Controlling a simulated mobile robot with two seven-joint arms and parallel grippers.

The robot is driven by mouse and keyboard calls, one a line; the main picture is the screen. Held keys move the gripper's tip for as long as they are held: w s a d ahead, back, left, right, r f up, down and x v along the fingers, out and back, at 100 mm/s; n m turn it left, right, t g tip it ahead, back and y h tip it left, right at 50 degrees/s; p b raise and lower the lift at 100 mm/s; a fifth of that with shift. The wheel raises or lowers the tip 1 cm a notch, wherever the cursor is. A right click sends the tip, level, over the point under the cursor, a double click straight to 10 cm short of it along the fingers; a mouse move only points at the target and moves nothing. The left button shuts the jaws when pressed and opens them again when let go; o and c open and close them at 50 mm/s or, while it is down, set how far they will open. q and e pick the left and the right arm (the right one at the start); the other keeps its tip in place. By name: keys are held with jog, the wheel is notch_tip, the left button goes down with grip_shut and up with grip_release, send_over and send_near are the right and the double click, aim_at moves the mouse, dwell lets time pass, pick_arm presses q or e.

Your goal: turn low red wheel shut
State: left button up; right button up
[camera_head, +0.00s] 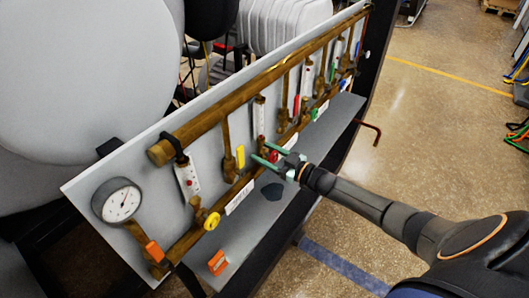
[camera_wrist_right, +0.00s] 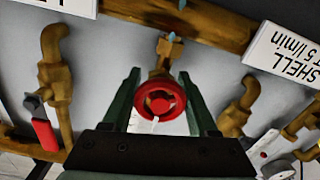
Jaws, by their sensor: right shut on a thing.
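The low red wheel (camera_wrist_right: 160,99) sits on a brass valve stem in the middle of the right wrist view, facing the camera. In the head view it is a small red spot (camera_head: 273,156) on the lower brass pipe, partly hidden by my gripper. My right gripper (camera_head: 263,152) reaches in from the right with its green fingers toward the panel. In the right wrist view its two fingers (camera_wrist_right: 158,82) stand either side of the wheel, shut on it. My left gripper is not in view.
A sloping grey panel carries brass pipes, a round gauge (camera_head: 118,201), a yellow wheel (camera_head: 211,221) and a yellow lever (camera_head: 240,157). An orange item (camera_head: 217,263) lies on the ledge below. A bent red rod (camera_head: 372,131) sticks out at the right. Open floor lies right of the panel.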

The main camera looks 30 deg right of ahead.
jog(key=shift+m, duration=0.3)
jog(key=o, duration=1.4)
jog(key=shift+c, duration=0.2)
jog(key=shift+s, duration=0.1)
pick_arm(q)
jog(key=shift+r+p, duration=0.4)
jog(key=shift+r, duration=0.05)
pick_arm(e)
jog(key=v, duration=1.2)
jog(key=shift+s+d, duration=0.1)
jog(key=shift+d, duration=0.05)
